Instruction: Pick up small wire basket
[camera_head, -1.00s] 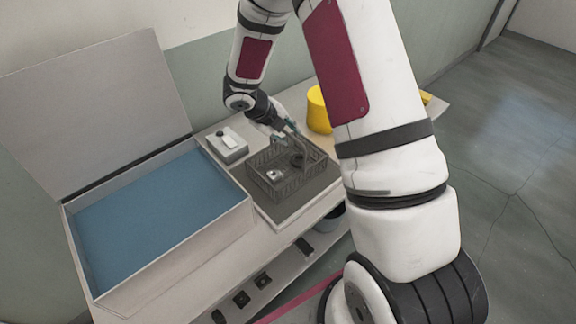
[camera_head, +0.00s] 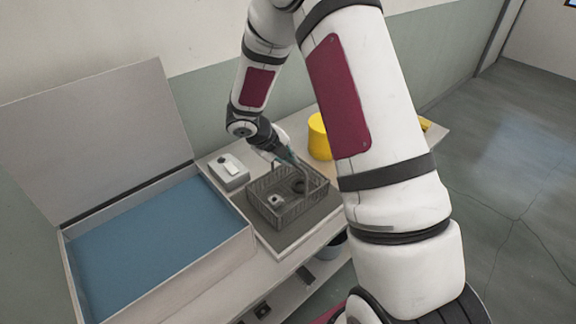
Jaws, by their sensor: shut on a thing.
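The small wire basket (camera_head: 287,211) is a dark mesh box over a grey mat. It holds a small pale part (camera_head: 275,200) and a dark round part (camera_head: 298,186). My gripper (camera_head: 284,160) reaches down at the basket's far side and is shut on it at the rim or handle. The fingertips are small and partly hidden, so the exact grip point is unclear. I cannot tell for sure whether the basket's underside is clear of the mat.
The ultrasonic tank (camera_head: 245,237) with blue liquid stands open at left, its lid (camera_head: 95,135) raised. A grey box (camera_head: 229,174) sits behind the basket. A yellow container (camera_head: 318,138) stands at back right. The grey mat (camera_head: 290,241) lies under the basket. A shelf runs below.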

